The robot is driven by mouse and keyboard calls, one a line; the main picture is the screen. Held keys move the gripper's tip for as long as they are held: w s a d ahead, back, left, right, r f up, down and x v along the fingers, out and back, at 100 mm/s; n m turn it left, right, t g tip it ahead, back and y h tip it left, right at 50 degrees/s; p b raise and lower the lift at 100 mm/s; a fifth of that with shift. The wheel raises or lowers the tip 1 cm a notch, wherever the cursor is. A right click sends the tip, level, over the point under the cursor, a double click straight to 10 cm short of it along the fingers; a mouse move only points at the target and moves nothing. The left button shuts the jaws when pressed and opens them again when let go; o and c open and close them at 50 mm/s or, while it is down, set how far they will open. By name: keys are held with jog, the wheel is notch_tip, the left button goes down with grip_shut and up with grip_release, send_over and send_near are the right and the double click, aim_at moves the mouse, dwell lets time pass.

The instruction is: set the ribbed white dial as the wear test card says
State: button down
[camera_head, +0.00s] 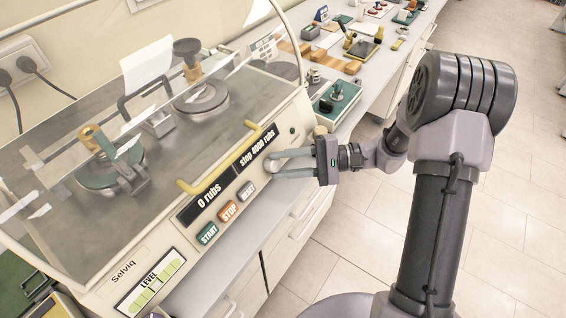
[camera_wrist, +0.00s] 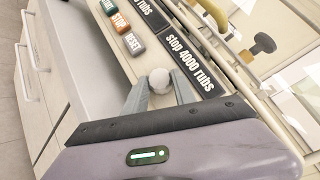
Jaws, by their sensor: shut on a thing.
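The ribbed white dial (camera_wrist: 160,81) sits on the front panel of the cream Selviq test machine (camera_head: 150,225), below the display (camera_head: 258,148) that reads "stop 4000 rubs". My gripper (camera_head: 272,164) reaches the dial from the right, its two grey fingers on either side of it. In the wrist view my gripper (camera_wrist: 158,90) is shut on the dial, which shows between the fingertips. In the head view the fingers mostly hide the dial. A second display (camera_head: 208,200) reads "0 rubs". I cannot pick out a readable wear test card.
START (camera_head: 207,234), STOP (camera_head: 228,211) and RESET (camera_head: 247,190) buttons lie left of the dial. A yellow handle (camera_head: 220,163) runs along the clear cover just above the displays. Several small items crowd the bench behind. The floor (camera_head: 510,200) at right is clear.

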dwell(0.3)
jog(key=c, duration=1)
grip_release()
jog(key=d+p, duration=0.1)
jog(key=d, duration=0.4)
jog(key=d+r+p, duration=0.1)
jog(key=d, duration=0.5)
jog(key=d+p, duration=0.1)
jog(key=d, duration=0.5)
jog(key=shift+d+r+p, duration=0.2)
jog(key=shift+r+p, duration=0.15)
jog(key=shift+p, duration=0.05)
jog(key=s+a+r+t+h, duration=0.2)
jog(key=s+a+r+h, duration=0.1)
jog(key=s+r+h, duration=0.1)
jog(key=s+a+r+n+t+h+b, duration=0.1)
jog(key=s+a+r+t+h, duration=0.1)
jog(key=s+h, duration=0.4)
jog(key=s+a+r+n+t+h, duration=0.1)
jog(key=s+a+r+h, duration=0.3)
jog(key=s+r, duration=0.2)
jog(key=shift+s+a+r+t+h+b, duration=0.15)
jog(key=shift+s+t+h+b, duration=0.05)
jog(key=shift+s, duration=0.4)
jog(key=shift+s+a+r+t+h+b, duration=0.15)
jog(key=shift+s+t+h+b, duration=0.05)
jog(key=shift+s, duration=0.35)
